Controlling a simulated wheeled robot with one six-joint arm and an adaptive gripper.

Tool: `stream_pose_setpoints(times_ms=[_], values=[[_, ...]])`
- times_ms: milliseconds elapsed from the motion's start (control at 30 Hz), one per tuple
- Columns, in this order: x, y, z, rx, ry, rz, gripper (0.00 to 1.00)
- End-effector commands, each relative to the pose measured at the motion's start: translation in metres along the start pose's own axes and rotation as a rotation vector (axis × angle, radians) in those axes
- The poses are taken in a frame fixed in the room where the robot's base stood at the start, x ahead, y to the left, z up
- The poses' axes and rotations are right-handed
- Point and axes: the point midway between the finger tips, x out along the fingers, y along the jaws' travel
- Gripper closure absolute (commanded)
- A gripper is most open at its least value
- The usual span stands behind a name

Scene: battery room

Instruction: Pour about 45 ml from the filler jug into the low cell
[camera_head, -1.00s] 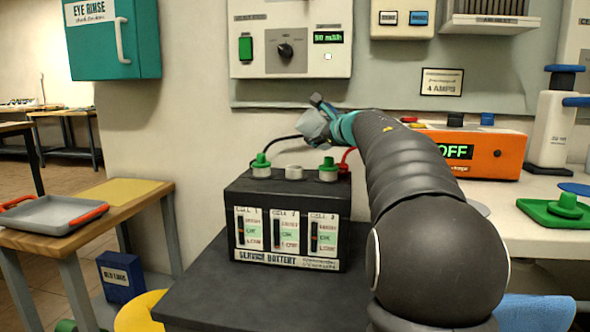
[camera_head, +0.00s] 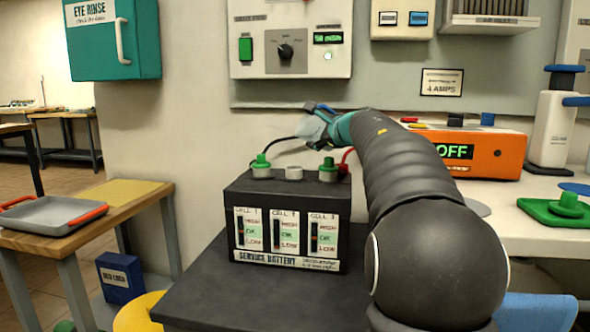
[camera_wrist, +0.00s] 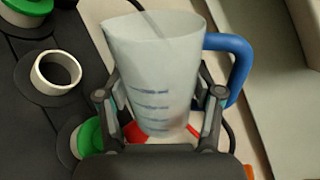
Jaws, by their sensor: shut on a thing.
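My gripper (camera_wrist: 160,98) is shut on the filler jug (camera_wrist: 155,65), a translucent grey-white jug with dark level marks and a blue handle (camera_wrist: 236,62). In the head view the jug (camera_head: 312,127) is held above the back of the service battery (camera_head: 290,198), partly hidden by my arm. It looks tilted, but its angle and liquid level are unclear. The black battery has three gauges, for cell 1, cell 2 (camera_head: 286,232) and cell 3. The middle filler opening (camera_wrist: 57,72) is uncapped, with a white ring. Green caps (camera_head: 262,160) sit on the outer two.
A black cable and a red cable (camera_head: 348,156) run behind the battery. An orange charger (camera_head: 480,152) reading OFF stands to the right on the white bench. A grey tray (camera_head: 48,214) rests on the left wooden table. The dark stand has free room before the battery.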

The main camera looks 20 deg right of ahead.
Motion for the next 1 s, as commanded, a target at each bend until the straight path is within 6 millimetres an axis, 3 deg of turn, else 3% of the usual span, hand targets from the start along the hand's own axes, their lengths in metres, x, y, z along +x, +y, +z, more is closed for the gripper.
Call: stream_pose_setpoints(times_ms=[1000], values=[[0.0005,0.0030,-0.0010,-0.111,0.024,-0.002,0.76]])
